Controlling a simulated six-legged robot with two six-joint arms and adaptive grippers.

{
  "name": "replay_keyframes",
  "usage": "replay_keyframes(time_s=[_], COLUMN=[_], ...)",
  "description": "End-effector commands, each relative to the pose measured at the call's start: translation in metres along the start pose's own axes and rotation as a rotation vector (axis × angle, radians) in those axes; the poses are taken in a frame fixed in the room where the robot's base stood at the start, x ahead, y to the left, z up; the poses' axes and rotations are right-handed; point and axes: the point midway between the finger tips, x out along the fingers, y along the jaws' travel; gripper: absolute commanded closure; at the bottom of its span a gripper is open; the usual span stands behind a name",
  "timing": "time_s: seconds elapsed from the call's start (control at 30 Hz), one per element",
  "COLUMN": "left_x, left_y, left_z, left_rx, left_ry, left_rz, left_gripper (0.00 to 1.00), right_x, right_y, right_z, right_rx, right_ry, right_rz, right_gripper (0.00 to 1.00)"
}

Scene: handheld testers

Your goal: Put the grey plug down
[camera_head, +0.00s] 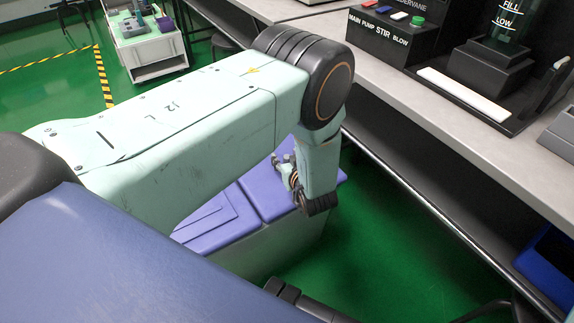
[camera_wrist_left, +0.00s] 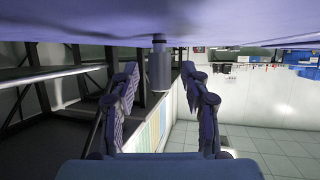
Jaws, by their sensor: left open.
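In the left wrist view a grey, stepped cylindrical thing, which looks like the grey plug (camera_wrist_left: 159,68), shows between the two fingers of my left gripper (camera_wrist_left: 160,74). The fingers are open, with a gap on each side of it. That view looks upside down, and the plug's narrow end meets a lavender surface (camera_wrist_left: 230,28) along the top. In the head view my left gripper (camera_head: 284,168) is small, low over lavender panels (camera_head: 262,190) and partly hidden by its own wrist. I cannot make out the plug there. My right gripper is not in view.
A long grey bench (camera_head: 425,105) runs along the right, with a black control box (camera_head: 385,35), a white strip (camera_head: 463,95) and a dark stand (camera_head: 490,65). A white cart (camera_head: 150,50) stands at the far left. Green floor (camera_head: 375,235) lies clear beside the lavender panels.

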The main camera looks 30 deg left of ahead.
Motion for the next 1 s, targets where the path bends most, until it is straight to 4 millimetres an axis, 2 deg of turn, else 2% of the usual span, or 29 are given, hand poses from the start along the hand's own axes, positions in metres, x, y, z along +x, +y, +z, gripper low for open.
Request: replay_keyframes(time_s=[0.2, 0.77, 1.0], left_x=[0.0003, -0.0001, -0.0017], left_y=[0.0001, 0.0001, 0.0003], left_z=[-0.0007, -0.0004, -0.0046], left_rx=[0.000, 0.000, 0.000], left_ry=[0.000, -0.001, 0.000], left_rz=[0.000, 0.001, 0.001], left_gripper=[0.54, 1.00, 1.00], right_x=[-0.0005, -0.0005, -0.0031], right_y=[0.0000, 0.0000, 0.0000], right_z=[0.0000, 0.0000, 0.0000], right_rx=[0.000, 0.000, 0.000], right_ry=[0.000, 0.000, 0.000], right_rz=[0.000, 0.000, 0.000], right_gripper=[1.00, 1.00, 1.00])
